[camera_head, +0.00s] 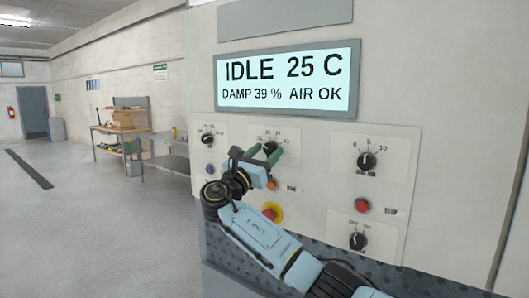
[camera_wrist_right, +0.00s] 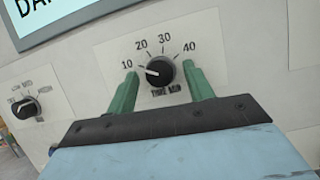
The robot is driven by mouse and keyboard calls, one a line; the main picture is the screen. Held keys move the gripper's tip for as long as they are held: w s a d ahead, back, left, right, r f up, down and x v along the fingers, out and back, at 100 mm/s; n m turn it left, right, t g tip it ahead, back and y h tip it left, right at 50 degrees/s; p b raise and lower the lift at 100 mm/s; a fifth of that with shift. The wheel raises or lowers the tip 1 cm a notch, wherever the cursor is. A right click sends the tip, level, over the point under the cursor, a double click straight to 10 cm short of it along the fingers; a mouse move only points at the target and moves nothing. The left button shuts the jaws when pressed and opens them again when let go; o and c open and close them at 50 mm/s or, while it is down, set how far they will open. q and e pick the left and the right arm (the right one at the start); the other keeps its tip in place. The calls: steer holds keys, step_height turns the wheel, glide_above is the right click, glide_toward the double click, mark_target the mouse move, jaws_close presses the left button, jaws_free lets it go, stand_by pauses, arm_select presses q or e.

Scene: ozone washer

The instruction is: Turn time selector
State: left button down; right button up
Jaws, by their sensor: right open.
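The time selector is a black round knob (camera_wrist_right: 160,71) marked "TIME MIN" on a white plate with 10, 20, 30 and 40 around it. Its white pointer mark points left, near the 10. In the head view the knob (camera_head: 270,147) is partly behind my gripper. My right gripper (camera_head: 263,152) is open, with its green fingers on either side of the knob. In the right wrist view the fingers (camera_wrist_right: 160,82) stand left and right of the knob with gaps visible; I cannot tell their depth from the panel. My left gripper is out of view.
The display (camera_head: 287,80) reads "IDLE 25 C, DAMP 39 %, AIR OK". Another knob (camera_head: 207,138) is left of the time selector. Two more knobs (camera_head: 367,160) (camera_head: 357,241) and a red button (camera_head: 361,205) are to the right. A workbench (camera_head: 120,130) stands far back left.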

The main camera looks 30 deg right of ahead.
steer(key=c, duration=1)
steer(key=shift+w+a+f+m+g+b, duration=0.1)
steer(key=shift+f+m+g+b, duration=0.1)
steer(key=shift+m+g+b, duration=0.65)
steer(key=m+g+b, duration=0.1)
steer(key=m+b, duration=0.1)
steer(key=m, duration=0.1)
steer(key=shift+m+h, duration=0.3)
steer(key=shift+m, duration=0.05)
steer(key=m, duration=0.1)
steer(key=m+g+b, duration=0.1)
steer(key=m, duration=0.1)
steer(key=shift+w+r+g, duration=0.1)
steer(key=shift+w+g, duration=0.05)
steer(key=shift+g, duration=0.1)
steer(key=shift+r+m+g+b, duration=0.1)
steer(key=shift+m+g+b, duration=0.4)
steer(key=shift+m, duration=0.9)
steer(key=shift+g, duration=0.3)
steer(key=o, duration=1)
